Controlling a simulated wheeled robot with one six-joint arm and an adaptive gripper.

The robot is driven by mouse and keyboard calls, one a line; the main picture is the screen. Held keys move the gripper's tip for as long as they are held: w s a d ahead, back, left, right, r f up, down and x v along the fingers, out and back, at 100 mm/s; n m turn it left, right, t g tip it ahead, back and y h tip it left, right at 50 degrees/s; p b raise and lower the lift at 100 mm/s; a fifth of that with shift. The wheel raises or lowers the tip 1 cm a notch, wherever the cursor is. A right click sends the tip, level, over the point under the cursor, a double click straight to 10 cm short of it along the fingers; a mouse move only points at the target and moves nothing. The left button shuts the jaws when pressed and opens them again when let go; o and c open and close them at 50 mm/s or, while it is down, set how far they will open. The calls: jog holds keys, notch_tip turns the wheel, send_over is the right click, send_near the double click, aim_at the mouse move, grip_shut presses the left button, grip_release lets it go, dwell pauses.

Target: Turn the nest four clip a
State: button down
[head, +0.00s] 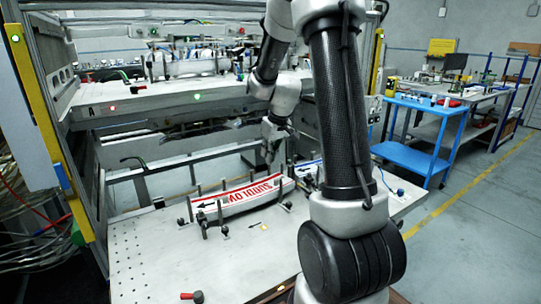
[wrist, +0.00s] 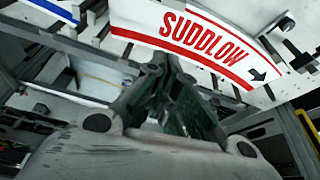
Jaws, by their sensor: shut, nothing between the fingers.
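A curved white label with red edges and the word SUDDLOW (head: 243,196) lies in a nest among upright pins on the lower bench. It also fills the top of the wrist view (wrist: 205,40). Small dark clips stand around the nest, one at its left end (head: 181,222) and one at its right (head: 287,206). I cannot tell which is clip a of nest four. My gripper (head: 270,157) is above the far side of the label, pointing down. In the wrist view its fingertips (wrist: 166,62) are together and empty, overlapping the label's lower edge in the picture.
The bench (head: 135,262) has bare perforated room at front left. A red-handled part (head: 192,296) lies at its front edge. A shelf (head: 150,95) with more fixtures overhangs the back, and a yellow post (head: 45,130) stands left. A blue cart (head: 415,158) is at right.

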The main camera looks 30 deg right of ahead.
aim_at(279, 181)
jog(key=x, duration=0.7)
jog(key=shift+f, duration=0.25)
jog(key=s, duration=0.2)
jog(key=shift+s+d+r, duration=0.15)
jog(key=shift+s+r, duration=0.1)
jog(key=shift+s, duration=0.75)
